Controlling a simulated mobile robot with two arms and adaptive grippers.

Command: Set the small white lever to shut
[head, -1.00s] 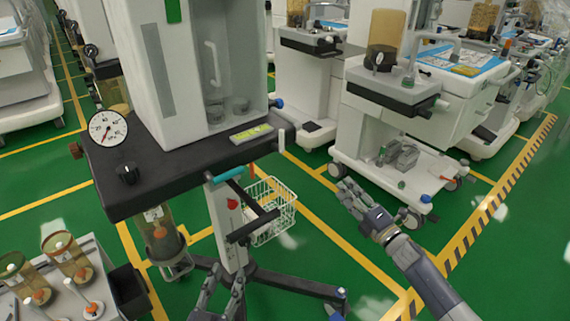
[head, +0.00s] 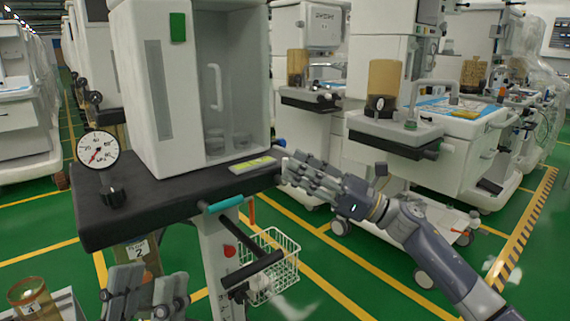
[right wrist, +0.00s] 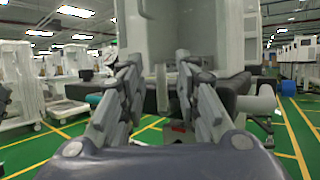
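The small white lever (right wrist: 161,86) stands upright in the right wrist view, between the spread fingers of my right gripper (right wrist: 160,84). It sits on the front edge of the cart's black top and does not appear gripped. In the head view my right gripper (head: 291,172) is at the right corner of the black top (head: 150,205) and hides the lever. Its fingers are open with a gap around the lever; whether they touch it is unclear. My left gripper (head: 146,291) is at the lower left, below the top's front edge, with its fingers apart and empty.
The cart carries a white cabinet (head: 160,95), a round gauge (head: 98,150) and a black knob (head: 113,197). Below hang a teal-ended handle (head: 225,204) and a white wire basket (head: 270,262). Other carts stand behind; green floor is open at the lower right.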

